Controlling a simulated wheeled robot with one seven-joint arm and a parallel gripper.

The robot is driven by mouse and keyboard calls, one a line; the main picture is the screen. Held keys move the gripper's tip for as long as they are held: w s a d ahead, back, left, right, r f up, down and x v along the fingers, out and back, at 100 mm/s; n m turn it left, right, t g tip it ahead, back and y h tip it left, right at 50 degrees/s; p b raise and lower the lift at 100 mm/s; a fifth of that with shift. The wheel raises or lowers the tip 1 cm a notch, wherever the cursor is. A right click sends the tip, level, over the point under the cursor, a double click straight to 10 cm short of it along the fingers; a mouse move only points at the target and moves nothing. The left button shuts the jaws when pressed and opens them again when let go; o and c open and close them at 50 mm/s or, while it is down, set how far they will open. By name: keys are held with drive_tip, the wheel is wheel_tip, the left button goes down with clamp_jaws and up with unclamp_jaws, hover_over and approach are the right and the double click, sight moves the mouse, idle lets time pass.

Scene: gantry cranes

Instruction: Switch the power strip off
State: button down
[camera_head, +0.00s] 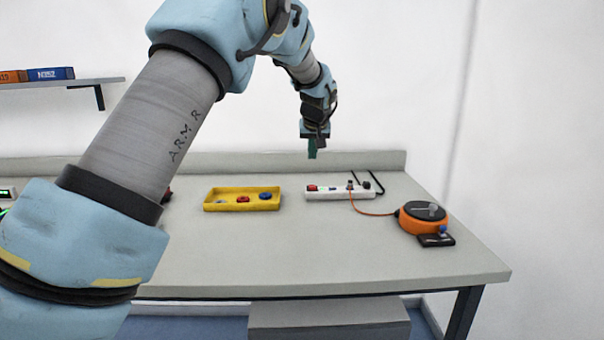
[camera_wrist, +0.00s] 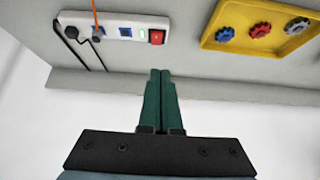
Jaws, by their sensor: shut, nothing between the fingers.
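The white power strip (camera_head: 340,193) lies on the grey bench near its back edge, with plugs at its right end. Its red switch (camera_head: 312,188) is at the left end. In the wrist view the power strip (camera_wrist: 127,19) is at the top, with the red switch (camera_wrist: 157,37) at its right end and a small green light beside it. My gripper (camera_head: 312,155) is above the bench, over the switch end of the strip and apart from it. In the wrist view its green fingers (camera_wrist: 161,72) are together and empty, pointing toward the bench just off the switch.
A yellow tray (camera_head: 208,206) with several coloured parts lies left of the strip. An orange reel (camera_head: 412,221) stands to the right, joined by an orange cord (camera_head: 370,212). Two black cables run from the plugs toward the back. The front of the bench (camera_head: 300,255) is clear.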

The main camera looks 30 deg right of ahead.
drive_tip(key=shift+w+d+r, duration=0.1)
drive_tip(key=shift+w+d, duration=0.1)
drive_tip(key=shift+d, duration=0.25)
drive_tip(key=shift+w+d+r, duration=0.1)
drive_tip(key=shift+w+d, duration=0.1)
drive_tip(key=shift+d, duration=0.2)
drive_tip(key=p, duration=0.4)
hover_over(314, 186)
drive_tip(key=s+a, duration=0.1)
drive_tip(key=s, duration=0.1)
drive_tip(key=f, duration=0.7)
drive_tip(key=shift+w+f, duration=0.2)
drive_tip(key=shift+f, duration=0.15)
drive_tip(key=f+p, duration=0.1)
drive_tip(key=f, duration=0.2)
drive_tip(key=shift+s+f, duration=0.1)
drive_tip(key=shift+s, duration=0.1)
drive_tip(key=shift+f, duration=0.55)
